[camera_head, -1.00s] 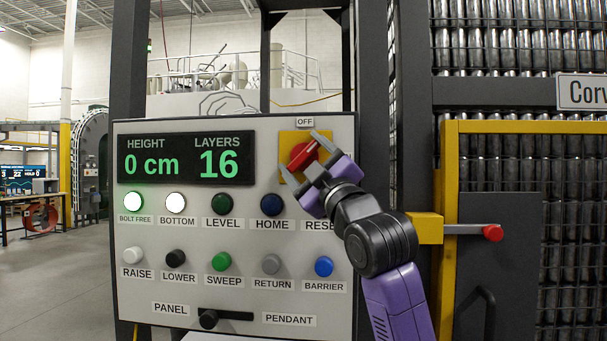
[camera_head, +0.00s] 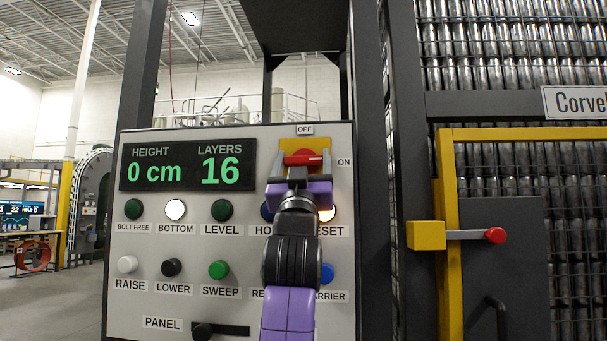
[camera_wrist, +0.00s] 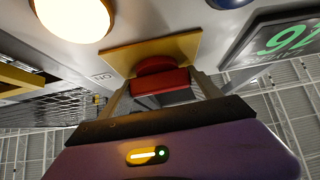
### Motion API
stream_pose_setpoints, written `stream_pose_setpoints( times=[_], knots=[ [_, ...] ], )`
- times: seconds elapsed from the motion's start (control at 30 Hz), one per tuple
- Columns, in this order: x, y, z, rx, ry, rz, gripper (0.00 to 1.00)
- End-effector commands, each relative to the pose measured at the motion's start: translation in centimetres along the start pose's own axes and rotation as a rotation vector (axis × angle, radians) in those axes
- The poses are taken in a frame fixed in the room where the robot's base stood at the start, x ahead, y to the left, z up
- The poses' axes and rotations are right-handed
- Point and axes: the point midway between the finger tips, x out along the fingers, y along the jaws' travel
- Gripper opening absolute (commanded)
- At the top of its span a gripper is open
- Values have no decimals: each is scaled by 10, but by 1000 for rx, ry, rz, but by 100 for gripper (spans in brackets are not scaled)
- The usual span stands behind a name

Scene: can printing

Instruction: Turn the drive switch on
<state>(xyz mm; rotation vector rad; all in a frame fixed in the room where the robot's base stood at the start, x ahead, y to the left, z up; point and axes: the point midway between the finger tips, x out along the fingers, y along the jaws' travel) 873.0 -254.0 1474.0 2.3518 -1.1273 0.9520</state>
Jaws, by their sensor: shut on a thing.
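The drive switch is a red handle (camera_head: 303,158) on a yellow plate (camera_head: 291,146) at the upper right of the grey control panel (camera_head: 180,240). Its OFF label (camera_head: 304,130) is above and its ON label (camera_head: 343,162) to the right. The handle lies about horizontal, with one end toward ON. My gripper (camera_head: 300,171) is shut on the handle from the front, with a finger at each side. In the wrist view, the red handle (camera_wrist: 160,82) sits between my fingers (camera_wrist: 162,92), before the yellow plate (camera_wrist: 122,58).
The display (camera_head: 187,164) reads 0 cm and 16 layers. The BOTTOM lamp (camera_head: 176,210) and RESET lamp (camera_head: 327,214) are lit; the BOLT FREE lamp (camera_head: 133,209) is dark. My arm covers several lower buttons. A yellow-framed gate with a red-knobbed latch (camera_head: 495,235) stands right.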

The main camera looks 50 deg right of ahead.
Motion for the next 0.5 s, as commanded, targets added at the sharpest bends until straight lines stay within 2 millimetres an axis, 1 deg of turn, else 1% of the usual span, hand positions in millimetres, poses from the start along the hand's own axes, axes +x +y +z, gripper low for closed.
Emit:
stream_pose_setpoints(
  times=[0.03,0.5],
  knots=[
    [-2,-2,3,12,-4,7,32],
    [0,-1,1,35,-2,33,32]
  ],
)
